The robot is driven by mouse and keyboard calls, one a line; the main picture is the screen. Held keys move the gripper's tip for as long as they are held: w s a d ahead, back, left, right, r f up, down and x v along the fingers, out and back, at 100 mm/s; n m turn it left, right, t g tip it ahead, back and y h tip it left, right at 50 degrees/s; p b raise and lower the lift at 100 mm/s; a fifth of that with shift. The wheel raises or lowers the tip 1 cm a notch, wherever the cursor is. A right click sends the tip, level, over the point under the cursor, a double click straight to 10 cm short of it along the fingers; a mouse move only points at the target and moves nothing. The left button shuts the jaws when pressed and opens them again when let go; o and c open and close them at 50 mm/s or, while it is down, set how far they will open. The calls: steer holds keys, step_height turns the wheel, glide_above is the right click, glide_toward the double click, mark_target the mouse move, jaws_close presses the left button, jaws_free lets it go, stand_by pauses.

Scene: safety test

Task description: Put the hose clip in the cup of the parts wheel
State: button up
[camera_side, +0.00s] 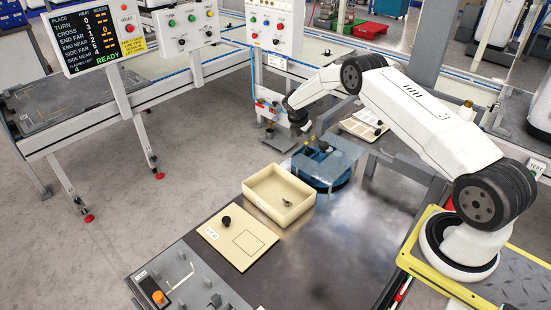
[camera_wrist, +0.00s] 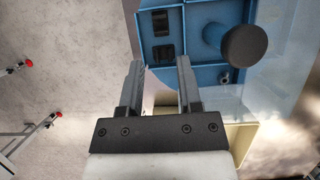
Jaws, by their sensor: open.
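The blue parts wheel (camera_side: 325,183) stands at the far end of the dark table. In the wrist view the wheel (camera_wrist: 207,72) fills the top, with dark pieces in two square compartments and a small grey piece (camera_wrist: 225,75) in a corner. My gripper (camera_side: 302,128) is just left of and above the wheel. In the wrist view my gripper (camera_wrist: 160,70) is open, with nothing visible between its fingers. A small dark piece (camera_side: 286,202) lies in the cream tray (camera_side: 264,207); it may be the hose clip, but it is too small to tell.
A black-topped knob (camera_wrist: 245,45) rises from the wheel, and a clear cover (camera_side: 345,152) spans part of it. A cream board (camera_side: 226,248) with a black knob and a grey fixture (camera_side: 180,283) stand in front. The table's right part is clear.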

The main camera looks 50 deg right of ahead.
steer(key=shift+v, duration=1.8)
steer(key=shift+a, duration=0.1)
steer(key=s+a+r+m+t+y, duration=0.1)
steer(key=s+a+r+m, duration=0.45)
steer(key=a, duration=0.25)
steer(key=s+a+r+m+t+y, duration=0.1)
steer(key=s+a+r+m+y, duration=0.1)
steer(key=s+a+r+m, duration=0.6)
steer(key=s+a+m, duration=0.1)
steer(key=s+a, duration=0.4)
steer(key=s+a+r+m+y, duration=0.1)
steer(key=s+a+m, duration=0.2)
steer(key=s+a, duration=0.2)
steer(key=s, duration=0.3)
steer(key=shift+s+a+r+t, duration=0.25)
steer(key=shift+a+r+t, duration=0.05)
steer(key=shift+a, duration=0.1)
